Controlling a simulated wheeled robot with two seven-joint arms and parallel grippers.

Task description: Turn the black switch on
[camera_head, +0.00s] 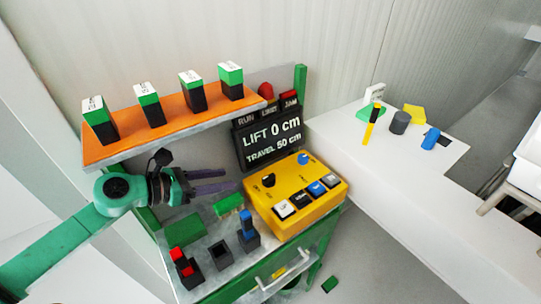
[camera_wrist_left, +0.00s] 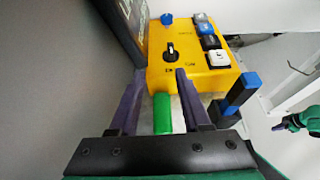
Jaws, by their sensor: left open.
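The black switch (camera_head: 268,180) is a round knob on top of a yellow control box (camera_head: 315,204), near its left end. In the left wrist view the black switch (camera_wrist_left: 171,50) has a white pointer mark and small lettering below it. My left gripper (camera_head: 231,180) is open, its purple fingers pointing at the box from the left, apart from the knob. In the left wrist view its fingertips (camera_wrist_left: 159,73) lie just short of the knob, with nothing between them at the tips. My right gripper (camera_wrist_left: 284,126) shows small at the right edge; its opening is unclear.
A blue knob (camera_head: 304,158) and several push buttons (camera_head: 300,198) share the box. A dark display (camera_head: 270,137) reading "LIFT 0 cm" stands behind. A green block or brush (camera_head: 228,204) lies below my left fingers. An orange shelf (camera_head: 160,122) hangs above my left arm.

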